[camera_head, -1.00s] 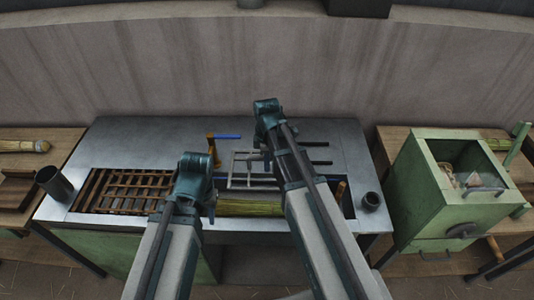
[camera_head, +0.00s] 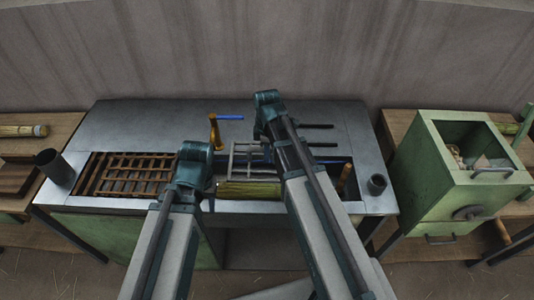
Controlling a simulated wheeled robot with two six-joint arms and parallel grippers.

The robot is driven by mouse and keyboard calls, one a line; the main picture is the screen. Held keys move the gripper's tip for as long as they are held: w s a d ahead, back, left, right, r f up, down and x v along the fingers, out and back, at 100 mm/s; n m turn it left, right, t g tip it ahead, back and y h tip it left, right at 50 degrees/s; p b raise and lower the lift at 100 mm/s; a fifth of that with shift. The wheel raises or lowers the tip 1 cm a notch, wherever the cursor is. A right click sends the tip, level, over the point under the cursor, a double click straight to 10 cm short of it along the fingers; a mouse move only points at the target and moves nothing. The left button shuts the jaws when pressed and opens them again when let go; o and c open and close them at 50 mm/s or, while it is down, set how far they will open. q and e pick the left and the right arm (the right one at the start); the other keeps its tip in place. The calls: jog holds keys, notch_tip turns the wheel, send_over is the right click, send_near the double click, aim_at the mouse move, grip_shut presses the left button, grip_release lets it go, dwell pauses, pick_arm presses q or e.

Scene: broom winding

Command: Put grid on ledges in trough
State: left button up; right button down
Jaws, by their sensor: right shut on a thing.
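A pale grey metal grid (camera_head: 247,152) shows just left of my right forearm, above the middle of the trough. My right gripper (camera_head: 268,142) is shut on it; the fingertips are mostly hidden behind the arm. The trough (camera_head: 312,178) is a long opening in the grey metal table top. The ledges are too small or covered to make out.
A brown slatted rack (camera_head: 128,172) fills the trough's left part. A straw bundle (camera_head: 248,189) lies in the middle. A hammer (camera_head: 214,131) with a blue part and dark rods (camera_head: 318,126) lie behind. A green box (camera_head: 452,180) stands right.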

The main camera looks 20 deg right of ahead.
jog(key=shift+f+b, duration=7.25)
jog(key=shift+f, duration=0.35)
pick_arm(q)
notch_tip(320, 180, down, 15)
pick_arm(e)
jog(key=c, duration=0.7)
grip_release()
pick_arm(q)
jog(key=shift+f, duration=0.1)
pick_arm(e)
jog(key=shift+r, duration=0.2)
pick_arm(q)
notch_tip(320, 180, up, 14)
jog(key=p, duration=1.4)
pick_arm(e)
notch_tip(320, 180, up, 14)
jog(key=shift+f, duration=0.2)
jog(key=shift+r, duration=0.1)
